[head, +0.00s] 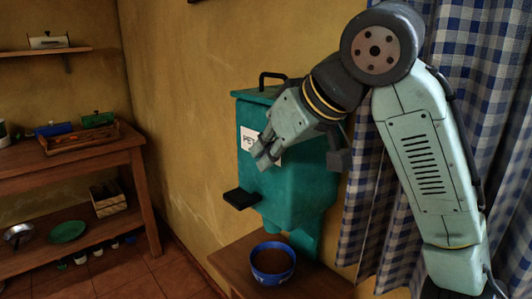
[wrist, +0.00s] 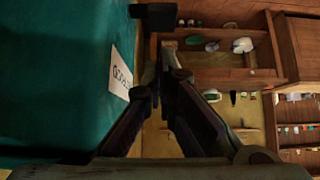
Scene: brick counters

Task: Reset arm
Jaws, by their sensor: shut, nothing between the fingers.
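My gripper (head: 265,155) is in front of a teal pet food dispenser (head: 305,190) with a white label (head: 248,139) in the head view. In the wrist view my gripper (wrist: 168,85) is shut, with its fingertips together and nothing between them. The teal dispenser also fills the left of the wrist view (wrist: 55,70), with its label beside the fingers. My arm reaches in from the right and bends down toward the gripper. I cannot tell whether the gripper touches the dispenser.
A blue bowl (head: 272,264) with brown contents stands on a low wooden table (head: 235,262) under the dispenser. A black lever (head: 241,198) juts from the dispenser's front. A checkered curtain (head: 365,205) hangs close to my arm. A wooden shelf unit (head: 140,190) stands at left.

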